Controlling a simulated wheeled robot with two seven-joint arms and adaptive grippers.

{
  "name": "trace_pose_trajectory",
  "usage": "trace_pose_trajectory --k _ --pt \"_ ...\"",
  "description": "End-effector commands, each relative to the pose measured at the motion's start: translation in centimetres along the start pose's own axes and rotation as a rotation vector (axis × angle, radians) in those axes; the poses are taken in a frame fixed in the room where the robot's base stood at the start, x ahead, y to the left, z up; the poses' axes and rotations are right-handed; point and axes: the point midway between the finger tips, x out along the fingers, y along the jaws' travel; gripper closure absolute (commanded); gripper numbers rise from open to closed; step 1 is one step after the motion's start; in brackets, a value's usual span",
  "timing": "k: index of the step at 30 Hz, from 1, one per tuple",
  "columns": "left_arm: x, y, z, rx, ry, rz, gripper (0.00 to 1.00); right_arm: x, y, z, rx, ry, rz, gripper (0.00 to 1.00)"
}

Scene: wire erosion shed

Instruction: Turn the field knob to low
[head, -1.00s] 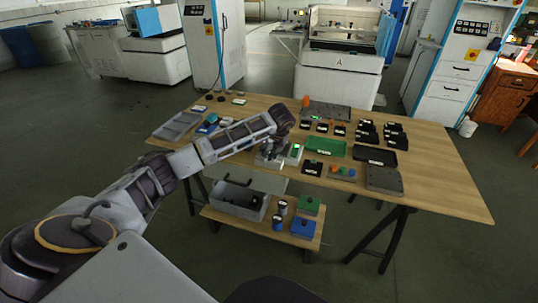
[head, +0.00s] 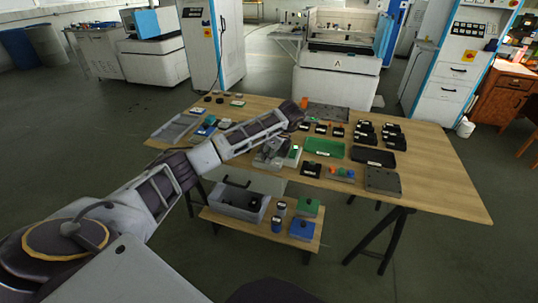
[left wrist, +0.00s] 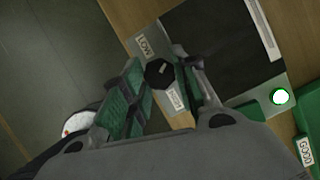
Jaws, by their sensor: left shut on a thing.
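The field knob (left wrist: 160,72) is a small black knob with a pale mark, on a light grey panel (left wrist: 252,108) in the left wrist view. A label reading LOW (left wrist: 146,45) is beside it on one side. A second label (left wrist: 175,100) lies on the other side, partly between the fingers and hard to read. My left gripper (left wrist: 163,82) has its green-padded fingers on either side of the knob, shut on it. In the head view my left gripper (head: 270,153) reaches down over the grey unit near the table's front edge. My right gripper is out of view.
A lit round lamp (left wrist: 280,97) and a green part labelled GOOD (left wrist: 306,152) are beside the knob. On the wooden table (head: 440,185) stand a green tray (head: 323,148), a black tray (head: 373,156) and several small black blocks. A grey bin (head: 238,201) is on the lower shelf.

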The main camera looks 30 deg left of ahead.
Motion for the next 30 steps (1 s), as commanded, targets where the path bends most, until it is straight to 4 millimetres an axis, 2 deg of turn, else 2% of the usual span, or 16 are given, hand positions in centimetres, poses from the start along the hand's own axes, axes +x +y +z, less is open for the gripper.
trace_pose_trajectory --k 8,9,13,14,21,30 --pt "-0.08 -0.06 0.08 -0.001 0.0 -0.002 0.95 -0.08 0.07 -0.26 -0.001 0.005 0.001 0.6" --pt "-0.08 -0.06 0.08 -0.001 0.0 -0.002 0.67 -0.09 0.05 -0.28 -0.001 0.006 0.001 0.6" --pt "-0.07 -0.05 0.06 0.0 0.0 -0.002 0.5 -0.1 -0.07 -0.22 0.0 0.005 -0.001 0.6" --pt "-0.07 -0.05 0.06 0.0 0.0 -0.002 0.49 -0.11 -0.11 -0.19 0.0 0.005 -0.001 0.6" --pt "-0.05 -0.05 0.02 0.0 0.0 -0.002 0.49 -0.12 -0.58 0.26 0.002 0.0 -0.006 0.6" --pt "-0.55 -0.04 -0.01 0.001 0.0 -0.002 0.49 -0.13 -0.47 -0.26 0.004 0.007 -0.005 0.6"
